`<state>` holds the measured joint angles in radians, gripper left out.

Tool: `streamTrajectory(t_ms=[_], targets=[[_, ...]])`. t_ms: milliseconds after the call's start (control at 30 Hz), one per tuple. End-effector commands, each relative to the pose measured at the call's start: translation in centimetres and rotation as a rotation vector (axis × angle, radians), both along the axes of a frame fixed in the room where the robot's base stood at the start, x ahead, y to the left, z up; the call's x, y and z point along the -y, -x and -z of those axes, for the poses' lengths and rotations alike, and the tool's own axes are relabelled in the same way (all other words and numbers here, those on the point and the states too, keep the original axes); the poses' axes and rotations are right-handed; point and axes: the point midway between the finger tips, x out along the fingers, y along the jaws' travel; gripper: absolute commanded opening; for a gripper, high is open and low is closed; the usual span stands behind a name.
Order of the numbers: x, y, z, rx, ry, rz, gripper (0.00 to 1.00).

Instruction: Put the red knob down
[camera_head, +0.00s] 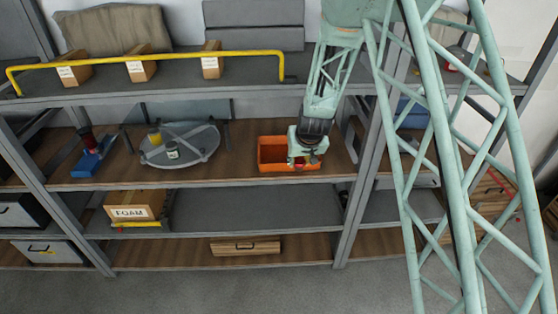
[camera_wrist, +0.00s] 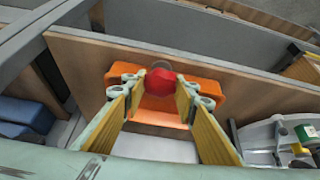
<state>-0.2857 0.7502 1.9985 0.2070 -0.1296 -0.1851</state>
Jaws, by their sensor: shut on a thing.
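The red knob (camera_wrist: 160,82) is held between the two fingertips of my gripper (camera_wrist: 158,90) in the wrist view. The fingers have yellow inner pads and touch the knob on both sides. Behind and below the knob is an orange bin (camera_wrist: 207,94). In the head view my gripper (camera_head: 305,160) points down at the orange bin (camera_head: 272,153) on the wooden middle shelf. The knob is mostly hidden there by my gripper. I cannot tell whether the knob touches the bin floor.
A blue stand with a red top (camera_head: 90,160) is farther left. Shelf uprights and the upper shelf with a yellow rail (camera_head: 180,55) surround the space. Bare shelf (camera_head: 235,160) lies between tray and bin.

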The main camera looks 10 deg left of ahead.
Motion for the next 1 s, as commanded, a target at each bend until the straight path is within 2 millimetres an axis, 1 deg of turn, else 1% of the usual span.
streamTrajectory(t_ms=[33,67,100,167,200,400,600,700,800,1000], targets=[[2.1,0.5,0.5,0.001,0.001,0.020,0.16],[3.0,0.9,0.6,0.000,0.002,0.029,0.16],[4.4,1.4,0.8,-0.001,0.003,0.042,0.16],[6.3,2.1,0.9,0.001,0.003,0.062,0.16],[7.7,2.6,1.1,0.001,0.003,0.075,0.16],[13.7,5.7,1.8,0.000,0.002,0.138,0.16],[18.9,9.1,2.4,0.000,-0.004,0.196,0.16],[20.8,10.6,2.6,-0.001,-0.007,0.220,0.16],[22.2,11.8,2.7,-0.001,-0.009,0.238,0.16],[23.4,12.9,2.8,-0.001,-0.013,0.253,0.16]])
